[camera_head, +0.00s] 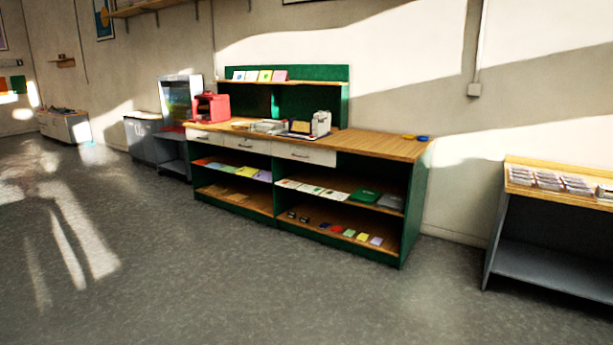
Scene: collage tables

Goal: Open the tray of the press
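A red machine (211,107) stands on the left end of the wooden top of a green workbench (380,143). A small white and grey device (321,123) stands near the middle of the same top, with a dark flat piece (300,128) beside it. I cannot tell for sure which of the two is the press, and at this distance I cannot make out a tray on either. Neither of my grippers is in view. The bench stands well ahead of me, against the wall.
Open floor (180,260) lies between me and the bench. A second table (555,172) with several small stacks stands at the right. Grey cabinets (147,138) stand left of the bench. The bench has white drawers (305,154) and open shelves with coloured items.

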